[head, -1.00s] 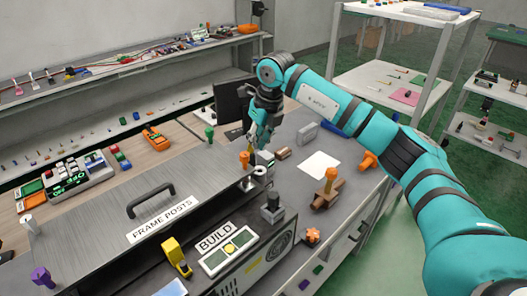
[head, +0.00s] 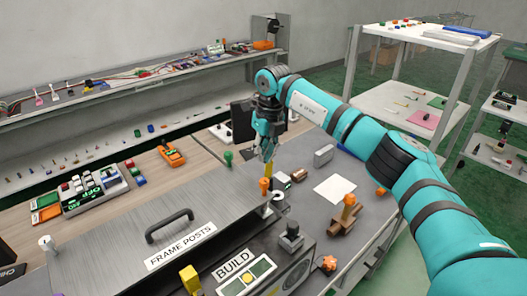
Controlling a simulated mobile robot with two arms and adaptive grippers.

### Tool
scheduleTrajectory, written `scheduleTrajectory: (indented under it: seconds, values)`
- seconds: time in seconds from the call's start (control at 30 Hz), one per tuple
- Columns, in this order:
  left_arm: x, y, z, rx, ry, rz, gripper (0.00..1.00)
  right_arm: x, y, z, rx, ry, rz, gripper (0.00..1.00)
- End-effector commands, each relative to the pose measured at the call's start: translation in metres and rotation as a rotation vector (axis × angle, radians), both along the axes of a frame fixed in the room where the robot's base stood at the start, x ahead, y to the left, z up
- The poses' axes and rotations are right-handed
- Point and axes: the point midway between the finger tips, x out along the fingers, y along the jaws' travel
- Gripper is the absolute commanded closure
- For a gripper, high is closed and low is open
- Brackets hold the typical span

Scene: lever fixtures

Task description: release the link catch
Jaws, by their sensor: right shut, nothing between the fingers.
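My right gripper (head: 267,157) is shut and empty. It points down just above and behind the far right corner of the grey FRAME POSTS cover (head: 115,232). Below its fingertips is a thin yellow piece (head: 268,171), and in front of that an orange knobbed post (head: 265,187). A small pale metal ring-like fitting (head: 278,198) sits beside the post at the cover's corner. I cannot tell which of these small parts is the link catch. Whether the fingertips touch the yellow piece is not clear. My left gripper is not in view.
A black handle (head: 170,226) stands up from the cover. A grey lever block (head: 291,238) and the BUILD panel (head: 246,279) are nearer. A brown block with an orange knob (head: 345,215) and a white sheet (head: 335,189) lie right. A green post (head: 228,158) stands behind.

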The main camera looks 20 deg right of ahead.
Motion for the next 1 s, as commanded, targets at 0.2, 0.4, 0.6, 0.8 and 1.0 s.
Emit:
scheduleTrajectory:
  seconds: [0.2, 0.4, 0.6, 0.8, 1.0]
  values:
    - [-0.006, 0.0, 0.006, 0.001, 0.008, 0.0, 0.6, 0.0, 0.0, 0.009, 0.0, -0.001, 0.0, 1.0]
    - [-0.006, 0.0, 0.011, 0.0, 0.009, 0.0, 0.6, 0.0, 0.0, 0.016, 0.0, -0.001, 0.0, 1.0]
    - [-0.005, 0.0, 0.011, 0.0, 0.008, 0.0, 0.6, 0.0, 0.0, 0.016, 0.0, -0.001, -0.001, 1.0]
    - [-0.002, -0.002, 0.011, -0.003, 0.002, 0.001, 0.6, 0.0, 0.0, 0.021, 0.001, -0.002, -0.001, 1.0]
    - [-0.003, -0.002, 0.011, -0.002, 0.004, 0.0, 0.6, -0.003, -0.003, 0.053, 0.0, -0.006, 0.0, 1.0]
